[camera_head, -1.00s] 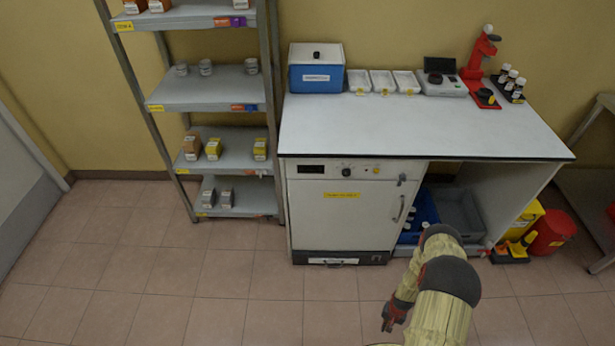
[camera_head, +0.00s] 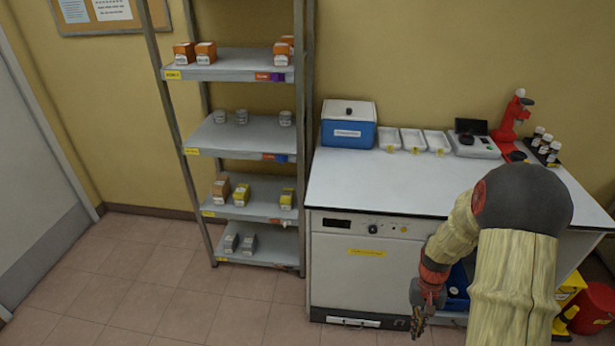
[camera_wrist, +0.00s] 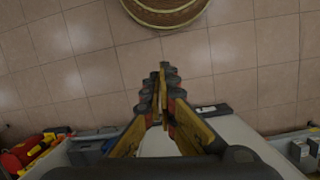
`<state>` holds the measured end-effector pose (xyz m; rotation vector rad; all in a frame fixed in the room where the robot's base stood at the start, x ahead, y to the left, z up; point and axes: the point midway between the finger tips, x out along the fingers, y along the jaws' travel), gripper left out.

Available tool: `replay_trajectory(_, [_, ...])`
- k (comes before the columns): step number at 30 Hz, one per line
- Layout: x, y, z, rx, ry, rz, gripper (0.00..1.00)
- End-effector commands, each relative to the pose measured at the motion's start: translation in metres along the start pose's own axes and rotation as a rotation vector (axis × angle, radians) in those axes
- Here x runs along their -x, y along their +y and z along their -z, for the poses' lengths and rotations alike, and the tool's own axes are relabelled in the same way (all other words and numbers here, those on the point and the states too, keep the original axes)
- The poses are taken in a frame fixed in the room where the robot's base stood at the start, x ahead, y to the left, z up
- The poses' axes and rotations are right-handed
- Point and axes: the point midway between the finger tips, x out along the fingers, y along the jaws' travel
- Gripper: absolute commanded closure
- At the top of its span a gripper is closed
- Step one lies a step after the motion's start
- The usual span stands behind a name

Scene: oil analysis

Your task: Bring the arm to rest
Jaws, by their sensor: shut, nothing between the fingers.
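My arm, pale yellow with dark and red joints, is bent at the right of the head view, in front of the white workbench (camera_head: 350,185). My gripper (camera_head: 419,325) hangs low there, in front of the bench's cabinet, fingers pointing down. In the wrist view my gripper (camera_wrist: 162,72) has its fingertips together, with nothing between them. Floor tiles show beyond the fingertips. Part of the bench is hidden behind my arm in the head view.
A metal shelf rack (camera_head: 235,135) with small boxes and jars stands left of the bench. A blue cooler (camera_head: 348,132), white trays (camera_head: 413,141) and a scale (camera_head: 472,145) stand on the bench. A red bin (camera_head: 592,312) is at lower right. Floor at left is clear.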

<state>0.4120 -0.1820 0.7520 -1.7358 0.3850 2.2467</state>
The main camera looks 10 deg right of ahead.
Motion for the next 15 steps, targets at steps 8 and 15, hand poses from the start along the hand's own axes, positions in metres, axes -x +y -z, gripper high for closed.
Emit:
replay_trajectory(8, [0.098, -0.033, -0.069, 0.078, 0.070, -0.002, 1.00])
replay_trajectory(15, [0.156, -0.056, -0.131, 0.142, 0.167, 0.003, 1.00])
